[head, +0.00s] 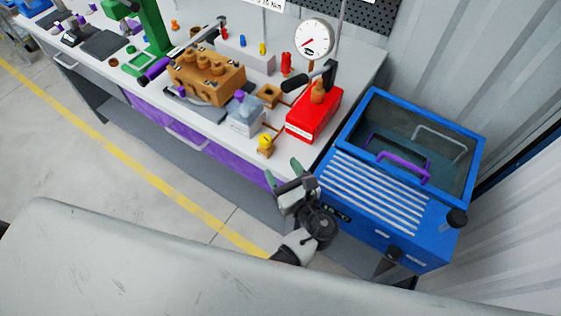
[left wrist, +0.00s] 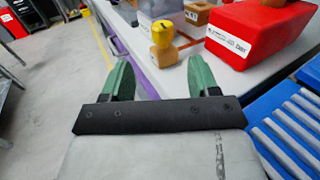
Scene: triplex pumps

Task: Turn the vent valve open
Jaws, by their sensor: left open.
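The valve that looks like the vent valve is a small brass block (head: 265,152) with a yellow knob (head: 265,140). It stands near the front edge of the bench, left of the red pump box. In the left wrist view the yellow knob (left wrist: 163,32) and its brass body (left wrist: 163,54) show beyond the fingertips, between them in the picture. My left gripper (head: 286,171) has green fingers and is open and empty, apart from the valve, just off the bench's front edge. It also shows in the left wrist view (left wrist: 153,66). My right gripper is not in view.
A red pump box (head: 312,117) with a black-handled lever and a gauge (head: 313,39) stands behind. A blue lidded machine (head: 375,195) stands right of my left gripper. The floor left is clear.

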